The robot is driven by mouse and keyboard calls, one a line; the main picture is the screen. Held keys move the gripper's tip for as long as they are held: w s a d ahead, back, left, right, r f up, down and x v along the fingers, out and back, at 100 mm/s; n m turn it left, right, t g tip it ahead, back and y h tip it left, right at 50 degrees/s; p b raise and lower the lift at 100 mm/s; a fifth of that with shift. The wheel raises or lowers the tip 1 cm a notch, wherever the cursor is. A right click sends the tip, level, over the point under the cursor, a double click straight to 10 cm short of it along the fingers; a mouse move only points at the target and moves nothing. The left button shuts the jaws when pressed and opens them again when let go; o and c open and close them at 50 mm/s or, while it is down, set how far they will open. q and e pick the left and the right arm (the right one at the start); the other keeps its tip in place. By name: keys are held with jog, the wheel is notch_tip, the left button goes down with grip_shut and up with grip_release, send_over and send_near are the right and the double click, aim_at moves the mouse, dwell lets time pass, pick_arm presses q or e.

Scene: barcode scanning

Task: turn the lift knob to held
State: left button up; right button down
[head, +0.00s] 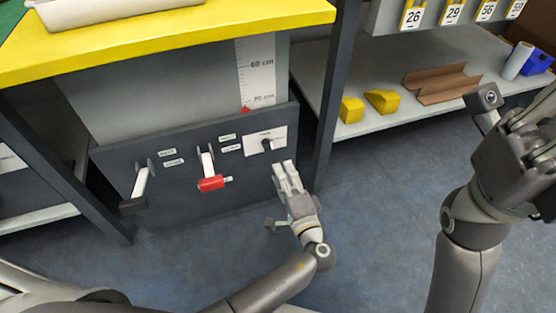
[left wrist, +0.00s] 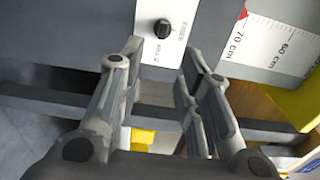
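The lift knob (head: 267,144) is a small black knob on a white label plate (head: 255,138) at the right end of the dark control panel. In the left wrist view the knob (left wrist: 162,29) shows beyond the fingertips, with small print beside it too small to read. My left gripper (head: 286,170) is open and just below the knob in the head view. In the left wrist view its fingers (left wrist: 163,65) stand apart with nothing between them, not touching the knob. My right gripper (head: 528,140) is at the right edge; its finger opening is unclear.
A red-handled lever (head: 211,183) and a black-handled lever (head: 134,203) stick out of the panel to the left. A height scale (head: 258,75) with a red pointer is above. A shelf (head: 365,70) with yellow blocks (head: 382,100) stands to the right. The yellow-edged tabletop (head: 170,35) overhangs the panel.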

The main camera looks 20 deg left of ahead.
pick_arm(q)
jog(key=shift+v, duration=1.35)
